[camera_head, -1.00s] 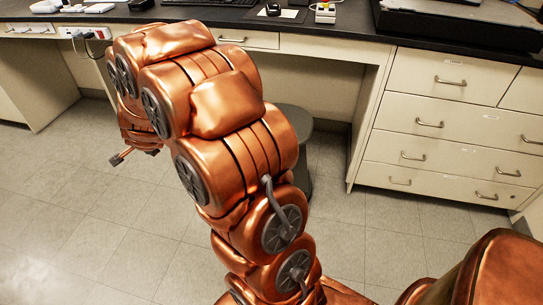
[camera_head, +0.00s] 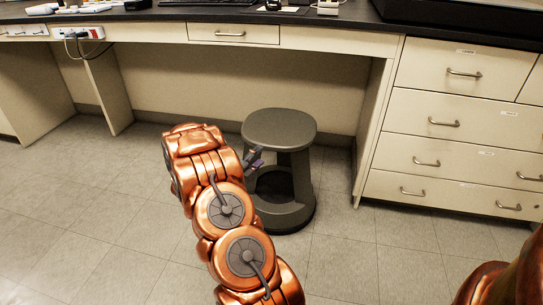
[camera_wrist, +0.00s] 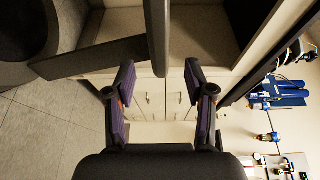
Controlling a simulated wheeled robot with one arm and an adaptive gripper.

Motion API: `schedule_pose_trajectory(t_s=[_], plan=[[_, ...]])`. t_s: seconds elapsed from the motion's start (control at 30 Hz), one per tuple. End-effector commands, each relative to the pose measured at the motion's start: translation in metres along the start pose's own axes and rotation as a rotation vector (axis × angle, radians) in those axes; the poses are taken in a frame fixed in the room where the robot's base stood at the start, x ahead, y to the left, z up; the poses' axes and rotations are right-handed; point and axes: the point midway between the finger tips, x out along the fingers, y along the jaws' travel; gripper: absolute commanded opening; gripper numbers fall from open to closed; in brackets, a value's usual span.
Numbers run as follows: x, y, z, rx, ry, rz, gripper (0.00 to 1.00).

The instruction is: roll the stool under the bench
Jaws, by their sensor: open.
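The dark grey stool (camera_head: 279,127) stands upright on the floor in front of the bench's knee opening, with a round seat and a wide round base. Its left side is partly hidden by my arm. The bench (camera_head: 335,40) has a black top and cream front. My gripper (camera_head: 256,161) is beside the stool's column, just below the seat, at its left front; I cannot tell whether it touches. A dark round part, probably of the stool (camera_wrist: 22,28), shows at the upper left there.
A drawer cabinet (camera_head: 448,120) bounds the knee opening on the right. A cream panel (camera_head: 108,90) stands on the left. The tiled floor (camera_head: 110,220) is clear at the left and front. A socket box with cables (camera_head: 84,34) hangs on the bench front.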

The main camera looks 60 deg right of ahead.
Motion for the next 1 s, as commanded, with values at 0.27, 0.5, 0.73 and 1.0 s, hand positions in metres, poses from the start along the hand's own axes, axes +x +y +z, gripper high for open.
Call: schedule_pose_trajectory(t_s=[0.27,0.5,0.73,1.0], plan=[[0.017,0.003,-0.007,0.006,0.019,-0.021,0.54],[0.046,0.003,-0.007,0.006,0.019,-0.018,0.54],[0.069,0.003,-0.008,0.003,0.018,-0.017,0.54],[0.080,0.002,-0.006,0.004,0.015,-0.015,0.54]])
